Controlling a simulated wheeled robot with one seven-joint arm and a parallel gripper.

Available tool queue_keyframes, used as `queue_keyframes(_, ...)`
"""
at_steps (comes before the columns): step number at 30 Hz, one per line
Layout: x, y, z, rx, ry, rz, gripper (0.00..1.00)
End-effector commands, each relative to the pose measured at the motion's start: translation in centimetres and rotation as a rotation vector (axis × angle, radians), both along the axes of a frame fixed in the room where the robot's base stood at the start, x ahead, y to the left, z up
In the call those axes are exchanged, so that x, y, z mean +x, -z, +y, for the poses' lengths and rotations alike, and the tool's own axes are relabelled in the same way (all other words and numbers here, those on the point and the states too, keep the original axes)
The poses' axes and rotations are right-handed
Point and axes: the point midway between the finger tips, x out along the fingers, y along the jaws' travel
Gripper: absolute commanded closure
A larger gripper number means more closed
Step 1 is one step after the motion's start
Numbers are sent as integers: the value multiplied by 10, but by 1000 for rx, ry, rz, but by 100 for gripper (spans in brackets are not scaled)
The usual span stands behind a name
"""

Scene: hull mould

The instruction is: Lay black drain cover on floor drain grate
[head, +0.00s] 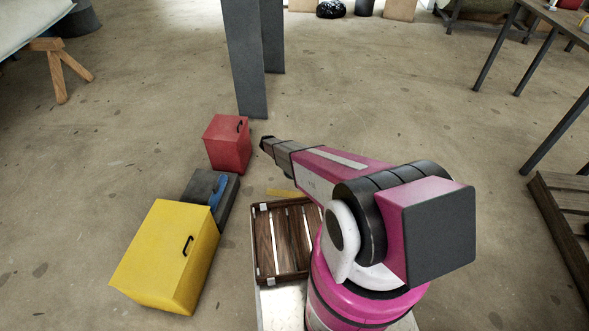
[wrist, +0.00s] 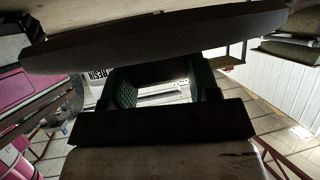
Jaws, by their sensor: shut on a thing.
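A wide, dark, flat slab (wrist: 150,42), which looks like the black drain cover, spans the top of the wrist view, seen nearly edge-on and slightly tilted. My gripper (wrist: 163,72) reaches up to its lower edge with two dark green textured fingers and is shut on it. The cover hides part of the fingertips. In the head view my arm stretches toward the upper left and ends in a dark grey tip; I cannot make out the cover there. I cannot identify the floor drain grate in either view.
A red box (head: 228,146), a dark grey case with blue on top (head: 222,196) and a yellow box (head: 160,258) stand left of my arm. A brown slatted tray (head: 264,243) lies beside it. A dark post (head: 245,60) stands ahead. Open floor (head: 440,110) lies right.

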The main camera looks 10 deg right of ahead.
Motion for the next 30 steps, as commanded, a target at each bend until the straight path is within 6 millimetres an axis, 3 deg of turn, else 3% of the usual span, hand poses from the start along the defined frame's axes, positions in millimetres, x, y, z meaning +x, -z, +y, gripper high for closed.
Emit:
queue_keyframes(6,1,35,0,-1,0,1,76)
queue_keyframes(12,1,50,0,0,-1,0,76)
queue_keyframes(19,2,85,0,0,-2,0,76)
queue_keyframes(30,1,91,0,0,-2,0,76)
